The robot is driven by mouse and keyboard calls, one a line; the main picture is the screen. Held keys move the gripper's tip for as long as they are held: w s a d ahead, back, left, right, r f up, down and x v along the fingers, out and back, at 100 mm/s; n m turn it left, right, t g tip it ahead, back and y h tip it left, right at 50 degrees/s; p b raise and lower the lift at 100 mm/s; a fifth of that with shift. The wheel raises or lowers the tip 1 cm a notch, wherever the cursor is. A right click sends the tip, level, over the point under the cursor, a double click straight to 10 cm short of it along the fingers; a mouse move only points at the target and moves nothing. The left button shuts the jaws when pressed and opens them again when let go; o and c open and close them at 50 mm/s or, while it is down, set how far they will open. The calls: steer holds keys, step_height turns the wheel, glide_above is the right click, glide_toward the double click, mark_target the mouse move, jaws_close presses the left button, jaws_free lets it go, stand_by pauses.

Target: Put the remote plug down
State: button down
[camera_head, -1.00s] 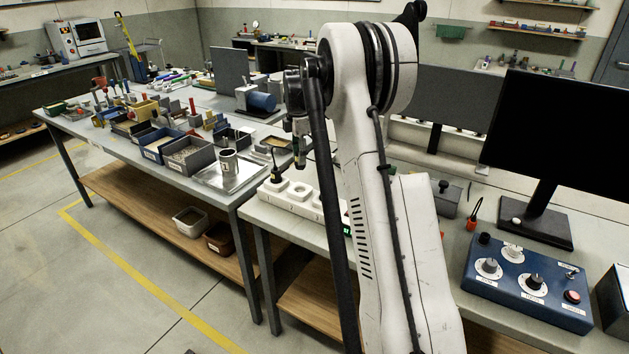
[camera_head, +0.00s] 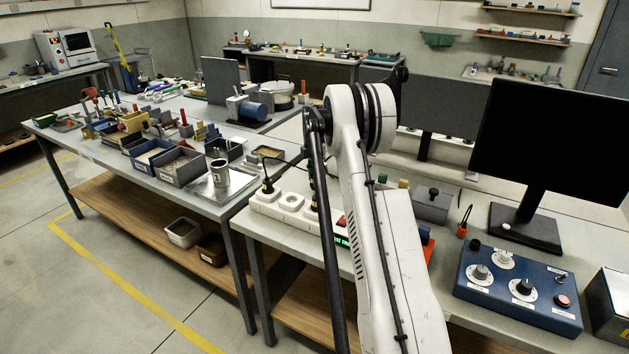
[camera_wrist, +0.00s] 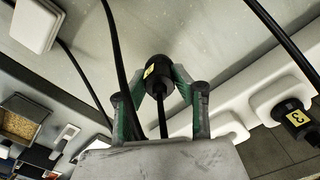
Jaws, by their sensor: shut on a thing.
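In the wrist view my gripper (camera_wrist: 160,84) is shut on a black plug with a yellow label, taken as the remote plug (camera_wrist: 157,68). Its label is not clearly readable. A black cable runs from the plug down between the fingers. The grey bench top (camera_wrist: 185,28) lies behind the plug; I cannot tell whether the plug touches it. In the head view my arm hides the gripper and the held plug.
A white power strip (camera_head: 291,203) stands on the bench, with a black plug (camera_head: 267,186) in its left end. A plug labelled 3 (camera_wrist: 296,118) sits in a socket in the wrist view. Loose cables cross nearby. A blue control box (camera_head: 518,287) and a monitor (camera_head: 555,150) stand at right.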

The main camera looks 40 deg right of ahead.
steer(key=shift+f, duration=0.45)
steer(key=shift+f+b, duration=0.35)
steer(key=shift+f, duration=0.05)
steer(key=c, duration=1.4)
jaws_free()
steer(key=shift+r, duration=0.15)
